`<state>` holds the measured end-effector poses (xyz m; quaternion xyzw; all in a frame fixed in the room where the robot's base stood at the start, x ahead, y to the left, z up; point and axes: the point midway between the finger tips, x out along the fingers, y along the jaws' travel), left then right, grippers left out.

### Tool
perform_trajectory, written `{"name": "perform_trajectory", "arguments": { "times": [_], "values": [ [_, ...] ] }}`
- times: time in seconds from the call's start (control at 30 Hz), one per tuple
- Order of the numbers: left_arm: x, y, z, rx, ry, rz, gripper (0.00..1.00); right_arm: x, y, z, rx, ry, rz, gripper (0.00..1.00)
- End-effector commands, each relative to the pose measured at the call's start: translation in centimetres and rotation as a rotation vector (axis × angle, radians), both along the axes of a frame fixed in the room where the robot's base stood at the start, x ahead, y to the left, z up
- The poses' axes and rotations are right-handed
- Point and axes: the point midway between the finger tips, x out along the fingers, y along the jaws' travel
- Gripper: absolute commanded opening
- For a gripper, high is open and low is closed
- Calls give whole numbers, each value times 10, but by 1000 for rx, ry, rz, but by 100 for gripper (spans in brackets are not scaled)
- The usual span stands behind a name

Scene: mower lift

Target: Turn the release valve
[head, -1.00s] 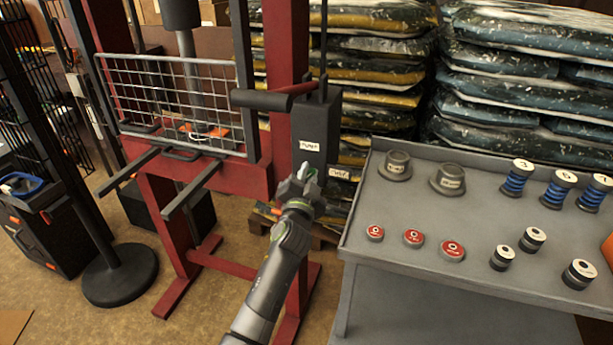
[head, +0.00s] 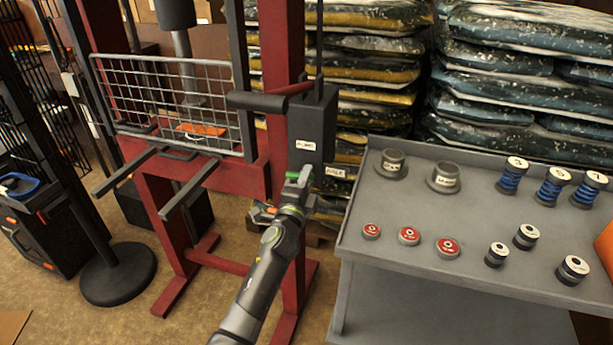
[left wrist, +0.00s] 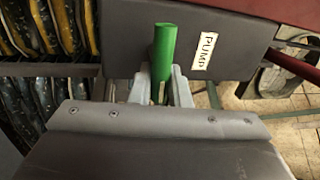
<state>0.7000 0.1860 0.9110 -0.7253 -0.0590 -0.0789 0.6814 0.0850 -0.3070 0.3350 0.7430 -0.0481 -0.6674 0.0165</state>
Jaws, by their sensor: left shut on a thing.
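The release valve shows as a green handle (left wrist: 164,52) below the black pump box (head: 313,128), which has a white PUMP label (left wrist: 204,54). In the head view only a small bit of green (head: 291,175) shows at the gripper's tip. My left gripper (head: 297,182) is at the lower part of the pump box. In the left wrist view its pale fingers (left wrist: 161,90) are on both sides of the green handle, shut on it. My right gripper is not in view.
The red press frame (head: 287,60) with a wire guard (head: 170,95) stands behind and to the left. A grey cart (head: 400,205) with several weights and spools is on the right. Stacked bags (head: 520,70) fill the back. A black stand base (head: 118,275) is on the left floor.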

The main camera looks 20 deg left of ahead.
Motion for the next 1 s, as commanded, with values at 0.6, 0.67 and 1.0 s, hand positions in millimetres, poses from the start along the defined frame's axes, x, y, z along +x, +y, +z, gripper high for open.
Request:
{"name": "perform_trajectory", "arguments": {
  "times": [0.6, 0.67, 1.0],
  "values": [
    [0, 0, 1, 43, -5, 0, 0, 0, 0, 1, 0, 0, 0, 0],
    [0, 0, 1, 43, -5, 0, 23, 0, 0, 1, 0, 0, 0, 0],
    [0, 0, 0, 42, -2, 0, 35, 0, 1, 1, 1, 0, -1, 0]
  ]
}}
